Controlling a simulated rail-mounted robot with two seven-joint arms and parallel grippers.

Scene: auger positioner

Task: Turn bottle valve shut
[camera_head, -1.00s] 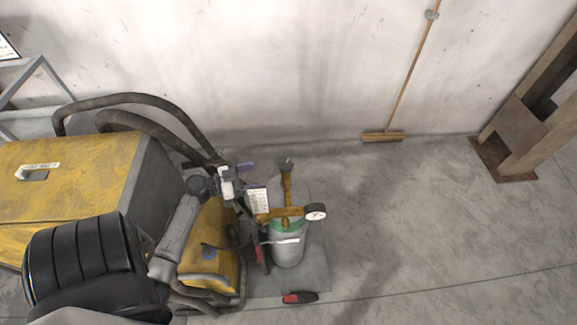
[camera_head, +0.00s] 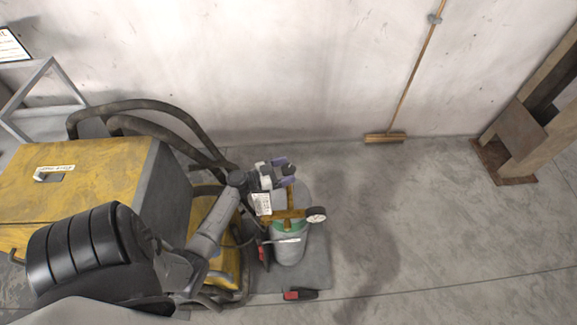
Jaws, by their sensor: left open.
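The gas bottle (camera_head: 289,250) is grey with a green shoulder band and stands upright beside the yellow machine. A brass-coloured valve and regulator (camera_head: 288,214) sits on its top, with a round gauge (camera_head: 316,214) on its right side. My left gripper (camera_head: 288,168) is open at the upper end of the brass fitting. The gripper covers the valve's knob, so I cannot tell whether the fingers touch it. A white tag (camera_head: 263,204) hangs just left of the fitting. My right gripper is not in view.
The yellow machine (camera_head: 80,185) with thick dark hoses (camera_head: 150,108) fills the left. A red and black object (camera_head: 299,295) lies at the bottle's foot. A broom (camera_head: 385,138) leans on the wall. The floor (camera_head: 430,230) to the right is clear.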

